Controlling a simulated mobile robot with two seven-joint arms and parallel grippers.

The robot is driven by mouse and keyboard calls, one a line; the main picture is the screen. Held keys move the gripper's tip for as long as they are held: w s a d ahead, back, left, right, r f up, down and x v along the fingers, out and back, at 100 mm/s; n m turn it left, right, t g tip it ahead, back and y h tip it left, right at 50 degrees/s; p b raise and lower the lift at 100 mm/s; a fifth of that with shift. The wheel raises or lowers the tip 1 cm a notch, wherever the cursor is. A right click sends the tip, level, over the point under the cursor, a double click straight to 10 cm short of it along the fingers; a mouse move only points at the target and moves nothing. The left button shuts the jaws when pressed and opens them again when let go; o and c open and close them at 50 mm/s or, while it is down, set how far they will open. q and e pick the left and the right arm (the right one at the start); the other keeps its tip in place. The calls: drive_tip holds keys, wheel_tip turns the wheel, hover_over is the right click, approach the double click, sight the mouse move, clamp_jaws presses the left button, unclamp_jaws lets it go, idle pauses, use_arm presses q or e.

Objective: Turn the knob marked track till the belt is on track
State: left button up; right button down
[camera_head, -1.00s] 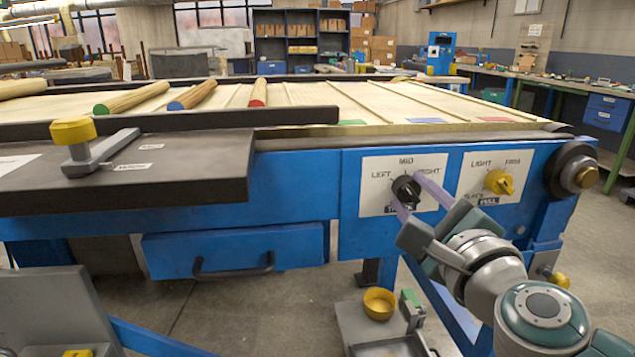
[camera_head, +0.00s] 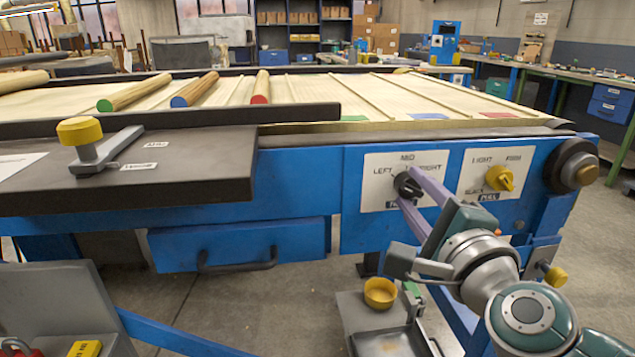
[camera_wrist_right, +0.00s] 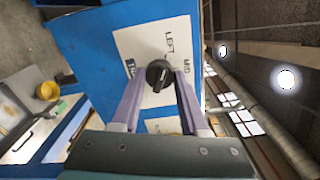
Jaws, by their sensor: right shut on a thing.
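The black knob (camera_head: 407,185) sits on a white plate (camera_head: 378,190) marked LEFT, MID and RIGHT on the blue machine front; the label below it is partly covered. My right gripper (camera_head: 411,188) is shut on this knob, its pale purple fingers on either side. The right wrist view shows the knob (camera_wrist_right: 158,74) between the fingertips; I cannot read its pointer clearly. The pale belt (camera_head: 330,95) runs across the machine top, with green, blue and red patches near its front edge. My left gripper is not in view.
A yellow knob (camera_head: 500,178) on a LIGHT/FIRM plate is close to the right, beside a dark roller end (camera_head: 572,167). Several wooden rods lie toward the belt's left. A yellow-topped lever (camera_head: 78,131) stands at left.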

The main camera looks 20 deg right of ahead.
drive_tip(key=shift+c, duration=2.1)
unclamp_jaws()
drive_tip(key=shift+s, duration=0.1)
drive_tip(key=v, duration=0.9)
drive_tip(key=shift+s, duration=0.4)
